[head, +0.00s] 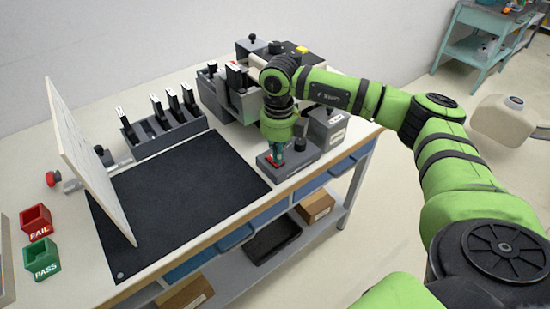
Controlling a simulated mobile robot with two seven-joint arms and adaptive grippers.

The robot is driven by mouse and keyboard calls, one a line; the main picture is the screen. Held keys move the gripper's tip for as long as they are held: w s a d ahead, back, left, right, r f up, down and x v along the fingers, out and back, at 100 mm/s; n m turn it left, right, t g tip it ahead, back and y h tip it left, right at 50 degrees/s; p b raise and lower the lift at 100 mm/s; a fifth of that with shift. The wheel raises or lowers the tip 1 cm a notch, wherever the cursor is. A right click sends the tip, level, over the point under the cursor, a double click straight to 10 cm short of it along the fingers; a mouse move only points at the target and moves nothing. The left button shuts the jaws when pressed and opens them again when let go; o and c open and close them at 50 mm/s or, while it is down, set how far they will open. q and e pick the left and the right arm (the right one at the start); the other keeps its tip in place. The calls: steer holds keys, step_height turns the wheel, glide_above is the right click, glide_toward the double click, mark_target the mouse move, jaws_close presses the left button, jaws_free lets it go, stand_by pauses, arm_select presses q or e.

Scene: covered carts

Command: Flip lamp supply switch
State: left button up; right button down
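A low grey box (305,160) sits near the front right edge of the bench. It carries a red switch part (271,162) and a black knob (300,145). I take the red part to be the lamp supply switch; no label on it is readable. My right gripper (276,158) points straight down over the box, its teal fingertips at or just above the red part. It partly covers the switch, so contact, the switch's position and the finger gap are unclear. My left gripper is out of view.
Grey equipment (225,97) and a labelled grey box (327,127) stand close behind my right gripper. A rack (165,130) holds several black-and-white handled items. A black mat (175,200), an upright white panel (85,165), and red FAIL (37,222) and green PASS (42,258) bins are left.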

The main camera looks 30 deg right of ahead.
steer(key=shift+s+f, duration=0.1)
steer(key=shift+f, duration=0.25)
steer(key=shift+r, duration=0.15)
steer(key=shift+r+p, duration=0.6)
steer(key=shift+r, duration=0.35)
steer(key=shift+r+p, duration=1.55)
steer(key=shift+r, duration=0.9)
